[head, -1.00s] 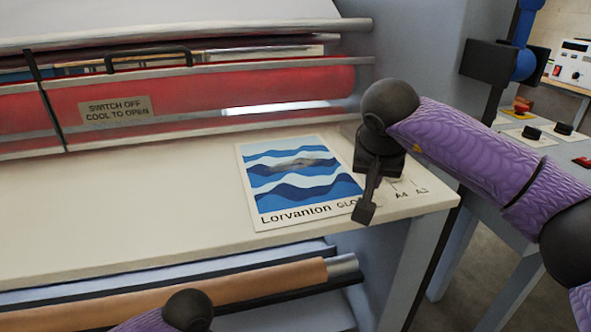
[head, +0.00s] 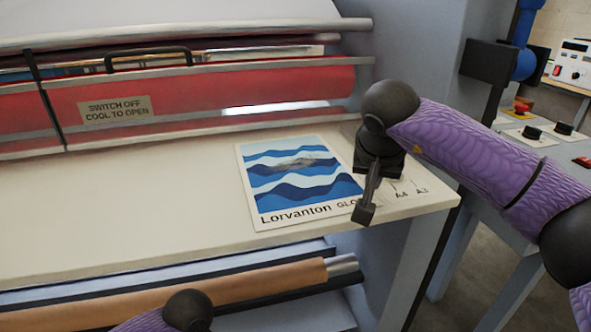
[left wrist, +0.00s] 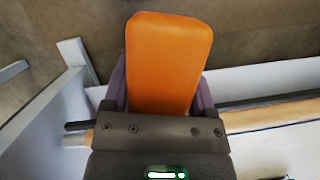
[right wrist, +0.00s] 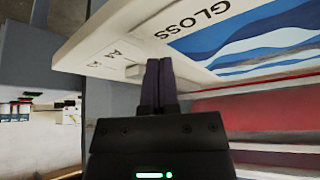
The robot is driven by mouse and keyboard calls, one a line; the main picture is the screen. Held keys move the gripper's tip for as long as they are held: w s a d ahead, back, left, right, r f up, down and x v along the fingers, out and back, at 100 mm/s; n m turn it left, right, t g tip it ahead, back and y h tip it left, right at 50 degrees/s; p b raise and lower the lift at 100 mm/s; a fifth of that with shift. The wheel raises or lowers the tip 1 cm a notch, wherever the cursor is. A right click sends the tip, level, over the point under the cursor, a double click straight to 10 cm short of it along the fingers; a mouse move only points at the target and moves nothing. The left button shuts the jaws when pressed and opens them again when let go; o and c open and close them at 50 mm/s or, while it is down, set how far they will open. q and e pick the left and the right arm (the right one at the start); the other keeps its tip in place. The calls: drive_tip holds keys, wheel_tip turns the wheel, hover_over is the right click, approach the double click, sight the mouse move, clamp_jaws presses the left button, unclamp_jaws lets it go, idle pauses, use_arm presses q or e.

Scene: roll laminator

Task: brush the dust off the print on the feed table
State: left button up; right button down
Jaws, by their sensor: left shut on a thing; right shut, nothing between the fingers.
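The print (head: 270,203), with blue and white waves and dark lettering, lies flat on the cream feed table (head: 120,215). A grey, dusty-looking patch (head: 300,164) shows across its upper middle. My right gripper (head: 364,212) is shut and empty at the print's right edge; I cannot tell whether it touches the table. In the right wrist view its closed fingers (right wrist: 158,66) are near the table edge beside the print (right wrist: 245,35). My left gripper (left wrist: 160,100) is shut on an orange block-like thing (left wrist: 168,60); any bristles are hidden. The left gripper is outside the head view.
The laminator's red roller cover (head: 230,90) with a warning label (head: 114,109) stands behind the table. A brown roll (head: 240,285) lies below the front edge. A control panel with knobs (head: 531,132) is at the right. The table's left side is clear.

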use_arm(q)
drive_tip(key=shift+f, duration=0.35)
use_arm(e)
drive_tip(key=shift+f, duration=0.65)
